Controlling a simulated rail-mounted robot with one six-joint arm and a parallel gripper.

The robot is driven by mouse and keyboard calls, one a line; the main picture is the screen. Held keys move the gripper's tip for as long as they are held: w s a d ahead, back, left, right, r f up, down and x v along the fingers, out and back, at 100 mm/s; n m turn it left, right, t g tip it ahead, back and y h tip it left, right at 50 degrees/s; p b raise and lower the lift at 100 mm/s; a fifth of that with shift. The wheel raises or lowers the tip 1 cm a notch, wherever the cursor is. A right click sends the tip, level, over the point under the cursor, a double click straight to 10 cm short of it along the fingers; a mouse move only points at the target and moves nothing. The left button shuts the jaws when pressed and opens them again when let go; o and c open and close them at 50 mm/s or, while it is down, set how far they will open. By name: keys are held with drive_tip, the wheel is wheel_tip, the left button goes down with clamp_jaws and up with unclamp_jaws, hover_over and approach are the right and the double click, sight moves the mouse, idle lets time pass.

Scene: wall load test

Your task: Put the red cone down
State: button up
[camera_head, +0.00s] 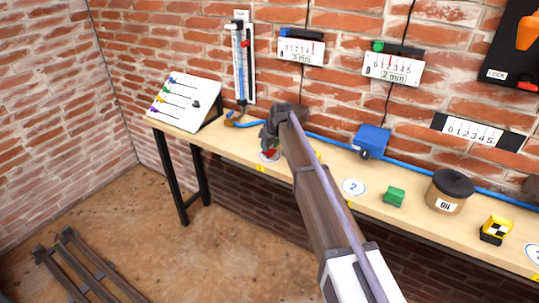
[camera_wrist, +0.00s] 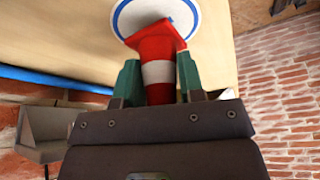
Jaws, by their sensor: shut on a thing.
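The red cone (camera_wrist: 156,48) with a white band is between the green-tipped fingers of my gripper (camera_wrist: 157,76) in the wrist view. My gripper is shut on it, and its square base faces the table. The base overlaps a white disc with a blue ring (camera_wrist: 128,14) on the tabletop; I cannot tell whether it touches the disc. In the head view my gripper (camera_head: 270,146) is low over the left part of the bench, with a bit of the red cone (camera_head: 270,153) showing below it. The disc's number is hidden.
The wooden bench (camera_head: 225,140) runs along a brick wall. A blue hose (camera_head: 325,138) lies along its back. To the right are a blue box (camera_head: 372,138), a disc marked 2 (camera_head: 353,186), a green block (camera_head: 394,196) and an OIL pot (camera_head: 449,192). A sloped panel (camera_head: 187,100) stands left.

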drive_tip(key=shift+f, duration=0.9)
drive_tip(key=shift+r, duration=0.3)
drive_tip(key=shift+f, duration=0.15)
drive_tip(key=o, duration=0.9)
drive_tip(key=shift+r+p, duration=0.5)
drive_tip(key=p+v, duration=1)
drive_tip(key=v, duration=0.1)
drive_tip(key=shift+s+d+r, duration=0.1)
drive_tip(key=shift+s, duration=0.05)
